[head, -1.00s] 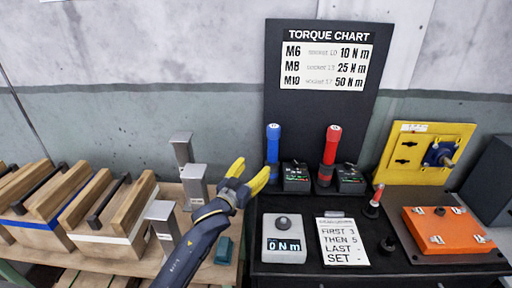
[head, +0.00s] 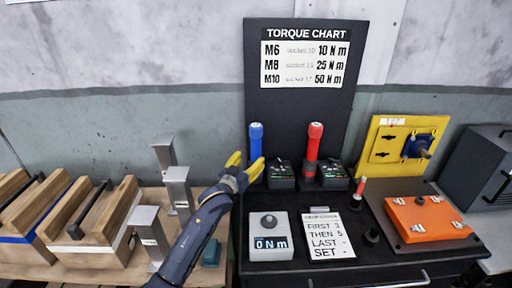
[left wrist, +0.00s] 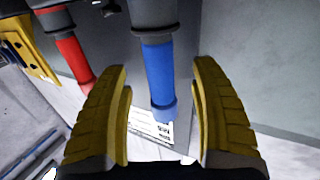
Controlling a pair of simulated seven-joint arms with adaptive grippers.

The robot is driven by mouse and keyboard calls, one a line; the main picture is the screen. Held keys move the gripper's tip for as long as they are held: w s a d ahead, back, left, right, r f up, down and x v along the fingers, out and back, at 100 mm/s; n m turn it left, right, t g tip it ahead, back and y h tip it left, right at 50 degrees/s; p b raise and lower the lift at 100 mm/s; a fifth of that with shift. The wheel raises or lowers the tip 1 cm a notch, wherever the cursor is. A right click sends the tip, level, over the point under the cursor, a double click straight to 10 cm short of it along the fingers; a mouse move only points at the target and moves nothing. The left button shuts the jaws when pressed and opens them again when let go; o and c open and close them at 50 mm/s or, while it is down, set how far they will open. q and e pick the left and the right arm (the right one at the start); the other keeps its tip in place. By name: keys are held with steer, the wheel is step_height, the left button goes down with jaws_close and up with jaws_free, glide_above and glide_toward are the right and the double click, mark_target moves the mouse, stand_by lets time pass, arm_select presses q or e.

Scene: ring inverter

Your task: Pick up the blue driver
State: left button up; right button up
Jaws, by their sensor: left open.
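The blue driver (head: 256,143) stands upright at the left end of the black bench, in front of the torque chart board. Its lower part is hidden behind my gripper in the head view. My left gripper (head: 246,168) is open, with yellow fingers, close to the driver. In the left wrist view the blue handle (left wrist: 159,75) hangs between the two open fingers (left wrist: 160,115), with gaps on both sides and no contact visible. My right gripper is not in view.
A red driver (head: 314,143) stands to the right, with dark display boxes (head: 281,172) nearby. A torque meter (head: 268,242) and an instruction card (head: 327,236) lie in front. Grey metal posts (head: 178,190) and wooden crates stand left. An orange box (head: 428,218) sits right.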

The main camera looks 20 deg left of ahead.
mark_target(254, 155)
arm_select(q)
steer(key=shift+w+d+f, duration=0.1)
steer(key=shift+w+d, duration=0.15)
steer(key=shift+w, duration=1.2)
steer(key=shift+w+d, duration=0.2)
steer(key=shift+w, duration=1.25)
jaws_close()
